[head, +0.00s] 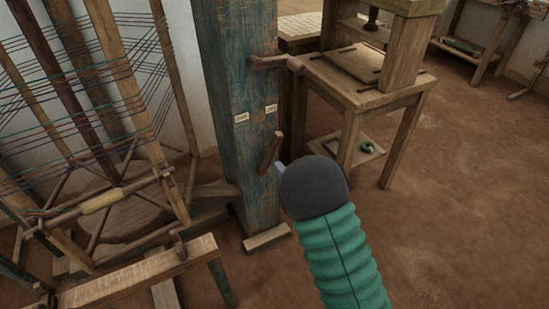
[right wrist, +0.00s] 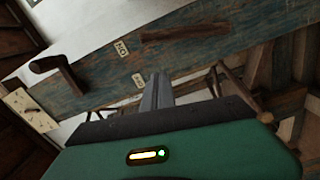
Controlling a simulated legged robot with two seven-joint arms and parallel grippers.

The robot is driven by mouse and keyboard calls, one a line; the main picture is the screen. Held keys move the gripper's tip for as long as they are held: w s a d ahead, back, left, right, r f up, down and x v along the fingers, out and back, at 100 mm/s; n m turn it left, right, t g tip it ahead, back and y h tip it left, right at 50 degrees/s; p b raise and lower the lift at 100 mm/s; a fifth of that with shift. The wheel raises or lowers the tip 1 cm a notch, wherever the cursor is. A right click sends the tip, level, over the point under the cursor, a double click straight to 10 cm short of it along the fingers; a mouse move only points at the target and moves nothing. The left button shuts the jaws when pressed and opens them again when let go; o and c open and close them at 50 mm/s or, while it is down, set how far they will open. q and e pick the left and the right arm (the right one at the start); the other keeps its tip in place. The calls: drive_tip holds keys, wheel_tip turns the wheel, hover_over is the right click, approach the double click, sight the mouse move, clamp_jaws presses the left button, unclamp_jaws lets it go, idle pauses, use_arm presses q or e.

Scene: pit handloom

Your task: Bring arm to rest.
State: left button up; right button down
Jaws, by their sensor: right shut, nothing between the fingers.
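My right arm, in a green ribbed sleeve with a dark rounded wrist, reaches in from the bottom of the head view. Its gripper (head: 280,167) shows only as a small pale tip beside the lower wooden handle (head: 270,153) on the blue-painted post (head: 236,60). In the right wrist view the grey fingers (right wrist: 157,90) are together with nothing between them, in front of the post (right wrist: 225,48). Whether they touch the post or handle I cannot tell. My left gripper is not in view.
An upper wooden handle (head: 275,62) and two small lettered labels (head: 241,117) are on the post. A thread-strung wooden frame (head: 130,85) stands left. A wooden stand (head: 375,95) stands behind the wrist. The earthen floor (head: 460,200) at right is clear.

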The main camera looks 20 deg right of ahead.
drive_tip(key=s+a+f+m+g+h, duration=0.2)
drive_tip(key=s+a+f+m+g, duration=0.3)
drive_tip(key=m+g, duration=0.4)
drive_tip(key=s+a+f+m+g+y, duration=0.1)
drive_tip(key=s+a+m+g, duration=0.25)
drive_tip(key=s, duration=0.55)
drive_tip(key=s+a+f+m+g+y, duration=0.1)
drive_tip(key=s+a+m+g, duration=0.2)
drive_tip(key=s, duration=0.7)
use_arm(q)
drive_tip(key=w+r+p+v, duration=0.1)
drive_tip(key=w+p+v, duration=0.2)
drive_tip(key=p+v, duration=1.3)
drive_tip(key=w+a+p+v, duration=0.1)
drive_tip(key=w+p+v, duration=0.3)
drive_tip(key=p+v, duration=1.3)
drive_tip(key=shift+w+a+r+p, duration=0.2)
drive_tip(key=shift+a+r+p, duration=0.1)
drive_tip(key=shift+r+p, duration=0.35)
use_arm(e)
drive_tip(key=w+v, duration=0.3)
drive_tip(key=v, duration=1.3)
drive_tip(key=w+r+v, duration=0.1)
drive_tip(key=w+v, duration=0.3)
drive_tip(key=v, duration=1.2)
drive_tip(key=shift+w+d+r+m, duration=0.25)
drive_tip(key=shift+w+r+m, duration=0.1)
drive_tip(key=shift+r, duration=0.25)
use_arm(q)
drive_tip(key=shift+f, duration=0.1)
